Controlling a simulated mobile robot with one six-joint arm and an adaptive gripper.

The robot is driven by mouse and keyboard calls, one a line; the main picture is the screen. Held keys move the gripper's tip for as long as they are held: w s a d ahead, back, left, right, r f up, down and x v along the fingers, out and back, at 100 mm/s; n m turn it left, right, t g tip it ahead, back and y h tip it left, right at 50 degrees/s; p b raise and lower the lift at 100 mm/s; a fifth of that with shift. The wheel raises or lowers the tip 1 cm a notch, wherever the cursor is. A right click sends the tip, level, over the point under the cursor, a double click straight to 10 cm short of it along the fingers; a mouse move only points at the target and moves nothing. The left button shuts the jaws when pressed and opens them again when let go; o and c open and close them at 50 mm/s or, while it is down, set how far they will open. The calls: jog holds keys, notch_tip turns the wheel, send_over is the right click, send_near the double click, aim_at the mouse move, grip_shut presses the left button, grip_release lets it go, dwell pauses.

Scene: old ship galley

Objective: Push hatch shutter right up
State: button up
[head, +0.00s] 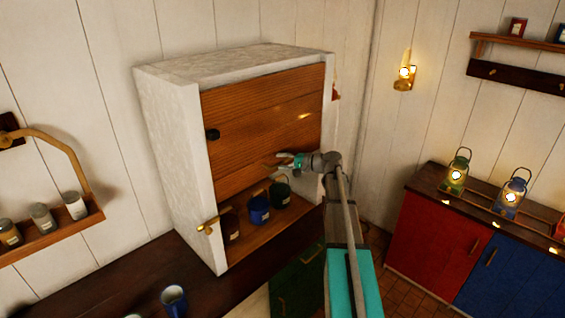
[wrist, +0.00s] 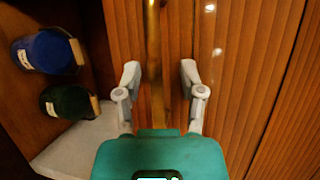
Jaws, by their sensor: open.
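The hatch shutter (head: 262,125) is a panel of brown wooden planks in a white cabinet. It covers the upper part of the opening, and the lower part is open. The shutter also fills the middle and right of the wrist view (wrist: 240,80). A brass bar (wrist: 153,50), apparently the shutter's handle, runs along its face. My gripper (head: 284,161) is at the shutter's lower right part. In the wrist view my gripper (wrist: 160,72) is open, with one finger on each side of the bar. I cannot tell whether either finger touches it.
Inside the cabinet, below the shutter, stand a dark pot (head: 231,222), a blue pot (head: 259,210) and a green pot (head: 280,192). A brass fitting (head: 208,226) sits on the cabinet's left post. Lanterns (head: 456,172) stand on the counter at right.

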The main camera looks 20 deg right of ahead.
jog(key=shift+f, duration=0.15)
notch_tip(320, 180, down, 21)
jog(key=b, duration=2.1)
jog(key=r+p+v, duration=0.1)
jog(key=p+v, duration=0.2)
jog(key=v, duration=1.1)
jog(key=s+a+f+n+g+b, duration=0.1)
jog(key=s+a+f+g+b, duration=0.1)
jog(key=a+f+b, duration=0.3)
jog(key=shift+a+f+n+g+h, duration=0.3)
jog(key=shift+a+f+n+g, duration=0.15)
jog(key=shift+a+f, duration=1.5)
jog(key=shift+s+d+f, duration=0.1)
jog(key=shift+d+f, duration=0.1)
jog(key=s+a+f+n+g+h, duration=0.2)
jog(key=s+a+f+g, duration=0.1)
jog(key=a, duration=0.5)
jog(key=s+a+f+n+g+h, duration=0.2)
jog(key=s+a+f+g, duration=0.15)
jog(key=a, duration=0.45)
jog(key=s+a+f+n+g+h+p, duration=0.2)
jog(key=s+a+n+h, duration=0.2)
jog(key=s+a+h, duration=0.2)
jog(key=s+a, duration=0.2)
jog(key=s, duration=0.2)
jog(key=shift+f, duration=0.3)
